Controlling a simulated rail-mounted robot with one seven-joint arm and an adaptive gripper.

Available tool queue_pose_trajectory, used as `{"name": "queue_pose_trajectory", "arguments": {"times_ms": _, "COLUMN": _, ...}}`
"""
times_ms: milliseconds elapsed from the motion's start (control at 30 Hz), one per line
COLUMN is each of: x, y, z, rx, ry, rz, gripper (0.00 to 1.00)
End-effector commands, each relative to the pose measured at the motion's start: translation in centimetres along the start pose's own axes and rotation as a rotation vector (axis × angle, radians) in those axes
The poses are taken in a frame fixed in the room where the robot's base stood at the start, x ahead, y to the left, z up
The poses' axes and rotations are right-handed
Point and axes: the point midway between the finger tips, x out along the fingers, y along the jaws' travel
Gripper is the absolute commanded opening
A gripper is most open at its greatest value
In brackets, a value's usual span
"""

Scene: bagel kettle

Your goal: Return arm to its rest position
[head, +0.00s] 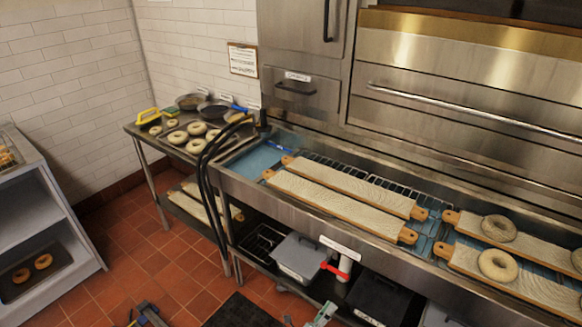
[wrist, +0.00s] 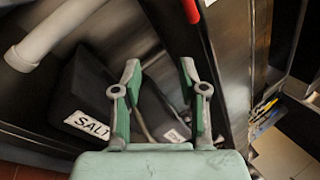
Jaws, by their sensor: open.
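My gripper (wrist: 160,72) shows in the wrist view with its two green-grey fingers apart and nothing between them. A black bin labelled SALT (wrist: 90,92) lies behind the fingers, and I see no contact with it. In the head view, a small green-grey part that looks like my gripper (head: 322,313) shows at the bottom edge, low in front of the kettle's lower shelf. The rest of my arm is mostly out of that view.
Below are a lidded grey bin (head: 298,256), a black bin (head: 378,298) and a red-handled valve (head: 335,270). A side table (head: 150,136) holds more bagels.

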Motion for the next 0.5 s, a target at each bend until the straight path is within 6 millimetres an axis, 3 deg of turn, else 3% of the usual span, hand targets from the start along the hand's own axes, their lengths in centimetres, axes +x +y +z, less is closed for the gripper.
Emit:
{"name": "queue_pose_trajectory", "arguments": {"times_ms": 167, "x": -0.7, "y": 0.6, "z": -7.7, "rx": 0.364, "ry": 0.358, "rz": 0.060, "gripper": 0.42}}
{"name": "queue_pose_trajectory", "arguments": {"times_ms": 267, "x": -2.1, "y": 0.5, "z": -12.4, "rx": 0.560, "ry": 0.594, "rz": 0.017, "gripper": 0.42}}
{"name": "queue_pose_trajectory", "arguments": {"times_ms": 400, "x": -5.5, "y": 0.0, "z": -18.3, "rx": 0.807, "ry": 0.926, "rz": -0.139, "gripper": 0.42}}
{"name": "queue_pose_trajectory", "arguments": {"times_ms": 500, "x": -8.6, "y": -0.8, "z": -21.7, "rx": 0.959, "ry": 1.151, "rz": -0.317, "gripper": 0.42}}
